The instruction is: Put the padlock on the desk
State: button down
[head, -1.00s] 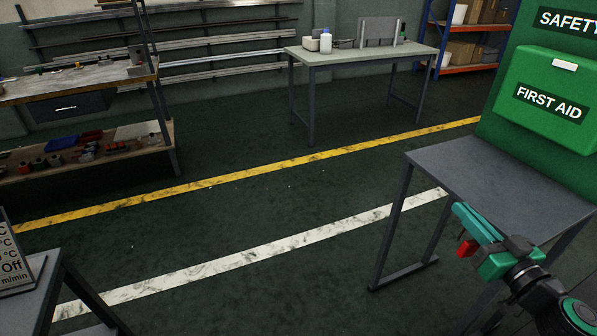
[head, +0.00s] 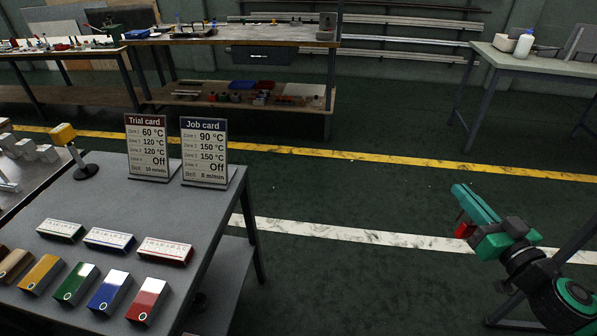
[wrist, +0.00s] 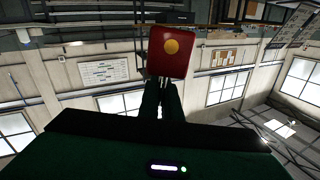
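The red padlock (head: 464,226) is at the fingers of my gripper (head: 474,207), held in the air over the floor at the right of the head view. In the wrist view the padlock (wrist: 172,51) shows a red face with an orange-yellow round spot, at the tips of the closed fingers (wrist: 164,96). A grey-topped table (head: 205,226) fills the lower left of the head view, with cards and coloured blocks on it. I cannot tell which of the tables in view is the desk. The padlock is well apart from all of them.
The Trial card (head: 147,146) and Job card (head: 204,152) stand at the grey table's back edge. A workbench (head: 225,38) and a pale table (head: 513,62) stand behind the yellow floor line (head: 330,153). The floor between is clear.

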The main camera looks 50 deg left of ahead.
aim_at(189, 219)
jog(key=u, duration=0.3)
jog(key=i, duration=0.15)
jog(key=u, duration=2.25)
jog(key=i, duration=0.5)
jog(key=z, duration=0.25)
jog(key=k, duration=0.5)
jog(key=u, duration=0.2)
jog(key=i, duration=0.45)
jog(key=z, duration=0.4)
jog(key=k, duration=0.15)
jog(key=u, duration=0.25)
